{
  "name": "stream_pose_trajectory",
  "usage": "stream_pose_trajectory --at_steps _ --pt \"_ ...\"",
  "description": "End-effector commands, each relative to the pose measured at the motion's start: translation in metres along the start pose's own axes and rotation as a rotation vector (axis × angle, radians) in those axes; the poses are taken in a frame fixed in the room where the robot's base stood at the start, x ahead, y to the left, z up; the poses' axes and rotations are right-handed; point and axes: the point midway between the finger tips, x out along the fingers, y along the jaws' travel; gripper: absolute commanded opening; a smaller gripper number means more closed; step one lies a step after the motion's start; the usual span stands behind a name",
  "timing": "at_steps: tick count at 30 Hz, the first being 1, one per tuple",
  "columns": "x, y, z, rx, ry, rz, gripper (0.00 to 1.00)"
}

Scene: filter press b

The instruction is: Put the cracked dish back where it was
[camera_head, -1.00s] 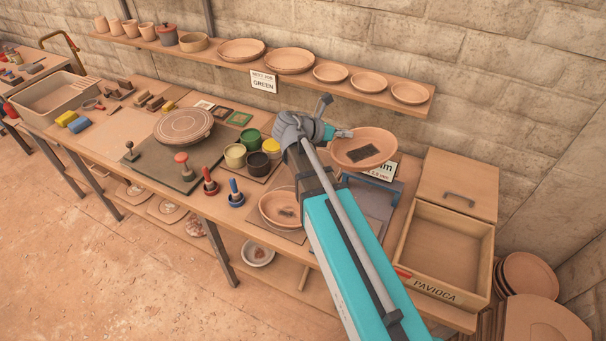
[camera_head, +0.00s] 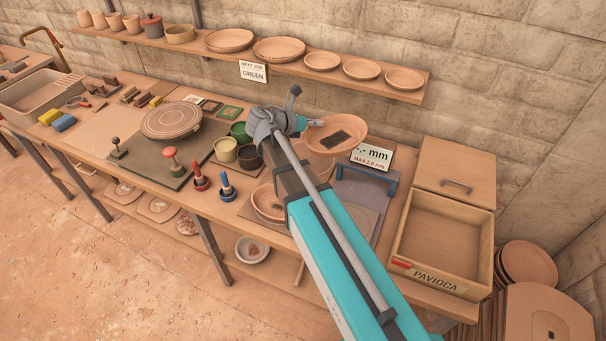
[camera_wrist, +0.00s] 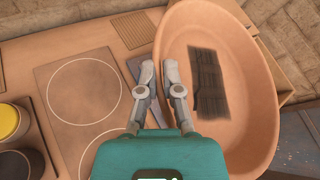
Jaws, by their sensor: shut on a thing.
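My gripper (camera_head: 308,123) is shut on the left rim of a round terracotta dish (camera_head: 322,145) with a dark rectangular patch inside. It holds the dish tilted in the air above the back of the bench. In the wrist view the fingers (camera_wrist: 159,70) pinch the rim of this dish (camera_wrist: 240,125); I cannot make out a clear crack. A second dish (camera_head: 264,208) with a dark mark lies on the bench, partly hidden behind my arm. A blue gauge stand (camera_head: 352,183) with a "mm, max 2.0 mm" sign (camera_head: 371,156) stands below and right of the held dish.
A wall shelf (camera_head: 290,66) behind holds several dishes and pots. Glaze pots (camera_head: 225,151) and stamps (camera_head: 227,187) stand left of my arm. A wooden box marked PAVIOCA (camera_head: 443,243), seemingly empty, stands at right. A "Next job green" sign (camera_head: 253,73) hangs under the shelf.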

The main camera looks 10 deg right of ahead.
Motion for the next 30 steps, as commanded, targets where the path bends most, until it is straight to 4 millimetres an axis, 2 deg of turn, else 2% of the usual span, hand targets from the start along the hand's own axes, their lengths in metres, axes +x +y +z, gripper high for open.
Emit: stream_pose_trajectory --at_steps 1,3,11,18,24,30 --pt "-0.001 0.023 -0.012 -0.012 -0.01 0.026 0.0" --pt "-0.007 0.045 -0.021 -0.028 -0.022 0.058 0.0" --pt "-0.035 0.124 -0.053 -0.084 -0.068 0.185 0.0" --pt "-0.068 0.194 -0.085 -0.134 -0.112 0.299 0.0" --pt "-0.093 0.236 -0.106 -0.166 -0.141 0.372 0.0" --pt "-0.107 0.254 -0.114 -0.182 -0.156 0.408 0.0"
